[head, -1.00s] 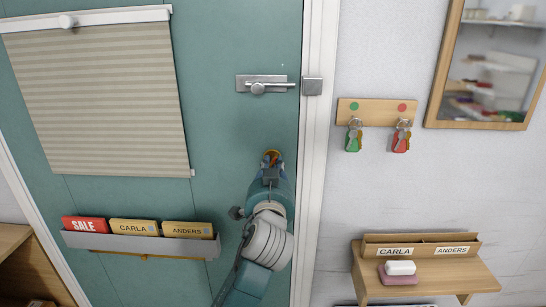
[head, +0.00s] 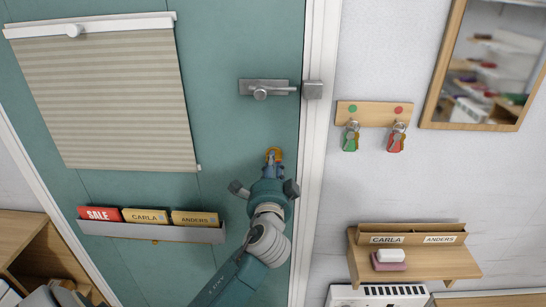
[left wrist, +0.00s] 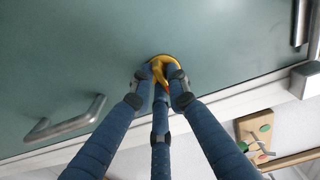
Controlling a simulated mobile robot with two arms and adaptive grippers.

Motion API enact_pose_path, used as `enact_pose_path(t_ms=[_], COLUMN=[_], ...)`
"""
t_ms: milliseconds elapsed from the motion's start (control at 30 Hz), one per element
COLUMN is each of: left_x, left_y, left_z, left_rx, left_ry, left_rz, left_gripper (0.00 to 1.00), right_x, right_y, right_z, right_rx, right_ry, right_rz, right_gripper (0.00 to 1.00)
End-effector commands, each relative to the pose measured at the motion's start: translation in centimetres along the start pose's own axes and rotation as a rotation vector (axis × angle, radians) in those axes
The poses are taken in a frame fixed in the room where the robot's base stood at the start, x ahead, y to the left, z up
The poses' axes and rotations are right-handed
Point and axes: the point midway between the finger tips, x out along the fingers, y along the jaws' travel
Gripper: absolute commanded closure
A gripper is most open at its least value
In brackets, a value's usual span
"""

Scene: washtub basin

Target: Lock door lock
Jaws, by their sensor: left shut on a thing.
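My left gripper (head: 272,165) reaches up from below. In the left wrist view its blue fingers (left wrist: 163,78) are shut around the yellow piece, covering part of it. I cannot tell the turn angle of the piece. My right gripper is not in view.
A grey handle (left wrist: 65,125) stands out from the door in the left wrist view. A card holder (head: 150,231) is left of my arm. Right of the frame are a key rack (head: 375,107), a mirror (head: 500,65) and a small shelf (head: 415,262).

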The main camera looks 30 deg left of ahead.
Motion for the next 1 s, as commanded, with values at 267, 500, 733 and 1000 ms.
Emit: enact_pose_path(t_ms=[267,500,733,1000], left_x=[0.00,0.01,0.00,0.01], left_y=[-0.11,0.01,0.04,0.04], left_z=[0.05,0.07,0.07,0.07], left_rx=[0.117,0.150,0.153,0.152], left_ry=[0.000,0.000,0.000,0.000], left_rz=[0.001,0.001,0.001,0.001], left_gripper=[1.00,1.00,1.00,0.66], right_x=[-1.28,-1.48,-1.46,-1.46], right_y=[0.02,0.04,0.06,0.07], right_z=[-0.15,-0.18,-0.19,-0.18], right_rx=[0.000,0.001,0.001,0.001], right_ry=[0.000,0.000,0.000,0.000], right_rz=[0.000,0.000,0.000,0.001], right_gripper=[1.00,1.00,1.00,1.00])
